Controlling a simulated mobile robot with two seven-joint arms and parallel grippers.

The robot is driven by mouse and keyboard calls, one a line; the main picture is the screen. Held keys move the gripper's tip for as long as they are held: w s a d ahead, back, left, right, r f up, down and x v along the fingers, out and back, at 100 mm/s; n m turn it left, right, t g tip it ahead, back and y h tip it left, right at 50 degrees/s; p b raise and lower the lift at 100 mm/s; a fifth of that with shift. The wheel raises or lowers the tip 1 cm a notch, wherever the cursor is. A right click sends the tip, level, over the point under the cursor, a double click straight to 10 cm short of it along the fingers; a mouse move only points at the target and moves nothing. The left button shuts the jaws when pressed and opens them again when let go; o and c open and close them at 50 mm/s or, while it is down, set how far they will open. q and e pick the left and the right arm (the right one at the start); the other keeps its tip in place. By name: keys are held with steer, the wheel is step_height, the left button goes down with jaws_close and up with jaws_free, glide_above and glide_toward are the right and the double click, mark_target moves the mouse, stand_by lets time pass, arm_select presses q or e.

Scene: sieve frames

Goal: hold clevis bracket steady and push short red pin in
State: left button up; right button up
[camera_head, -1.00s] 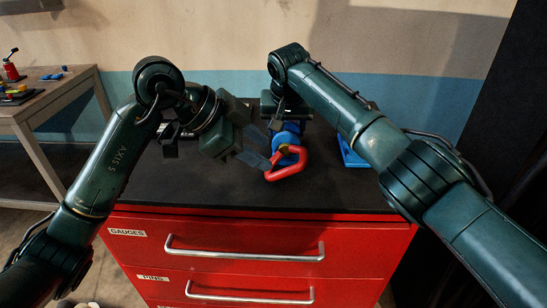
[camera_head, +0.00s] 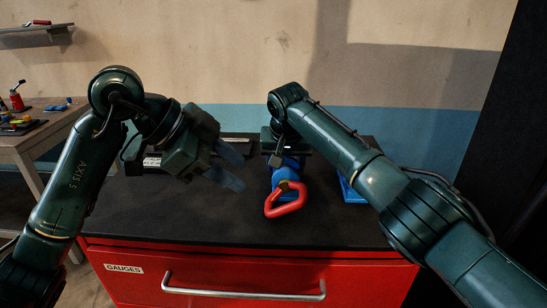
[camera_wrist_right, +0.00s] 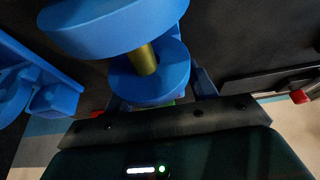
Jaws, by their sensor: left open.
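The blue clevis bracket (camera_head: 284,174) stands on the dark top of the red cabinet, and its blue discs fill the upper middle of the right wrist view (camera_wrist_right: 150,82). The red pin's loop handle (camera_head: 286,208) sticks out on the near side of the bracket. A brass shaft (camera_wrist_right: 143,59) spans the gap between two blue discs. How deep it sits cannot be told. My right gripper (camera_wrist_right: 158,92) has a finger on either side of the nearer disc and looks shut on it; my arm partly hides it in the head view. My left gripper (camera_head: 241,172) is open and empty, left of the bracket.
Another blue part (camera_head: 350,187) lies right of the bracket, partly behind my right arm. A dark tray-like item (camera_head: 152,161) lies at the back left. The front of the cabinet top (camera_head: 200,222) is clear. A side table (camera_head: 40,130) stands at far left.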

steer(key=o, duration=0.4)
steer(key=shift+o, duration=0.2)
